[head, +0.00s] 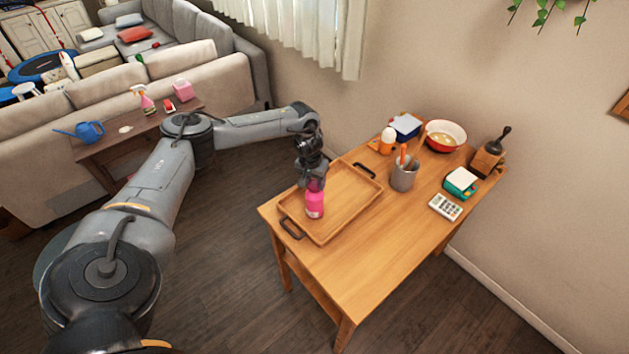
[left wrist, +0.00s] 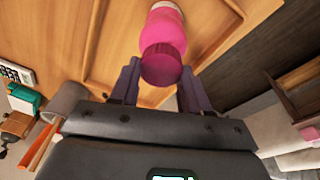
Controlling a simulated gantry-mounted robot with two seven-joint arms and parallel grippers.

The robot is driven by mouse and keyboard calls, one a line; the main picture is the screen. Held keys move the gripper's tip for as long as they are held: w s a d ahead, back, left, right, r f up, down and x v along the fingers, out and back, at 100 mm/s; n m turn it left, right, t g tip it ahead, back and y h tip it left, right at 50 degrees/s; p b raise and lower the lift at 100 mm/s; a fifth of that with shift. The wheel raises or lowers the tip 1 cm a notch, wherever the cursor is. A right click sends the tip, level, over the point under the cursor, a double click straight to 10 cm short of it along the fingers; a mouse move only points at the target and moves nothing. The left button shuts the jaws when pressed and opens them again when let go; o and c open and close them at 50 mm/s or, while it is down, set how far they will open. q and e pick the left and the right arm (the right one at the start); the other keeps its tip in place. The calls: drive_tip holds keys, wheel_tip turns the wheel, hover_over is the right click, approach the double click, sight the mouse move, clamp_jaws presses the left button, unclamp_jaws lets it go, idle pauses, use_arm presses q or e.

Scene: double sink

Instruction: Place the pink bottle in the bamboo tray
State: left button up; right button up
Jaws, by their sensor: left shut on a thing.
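The pink bottle (head: 315,204) is upright over the near-left part of the bamboo tray (head: 347,197) in the head view. I cannot tell whether its base touches the tray floor. My left gripper (head: 314,183) comes down from above and is shut on the bottle's upper part. In the left wrist view, the bottle (left wrist: 164,30) shows between the two fingers of my left gripper (left wrist: 158,88), its darker pink top nearest the camera. The tray has dark handles at both ends and is otherwise empty. My right gripper is not in view.
The tray lies on a wooden table (head: 364,268). Right of it stand a grey cup with pens (head: 404,176), an orange-and-white item (head: 387,140), a red-rimmed bowl (head: 445,136), a green-and-white item (head: 461,182) and a calculator (head: 445,207). The table's front is clear.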

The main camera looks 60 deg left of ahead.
use_arm(q)
drive_tip(key=o, duration=1.2)
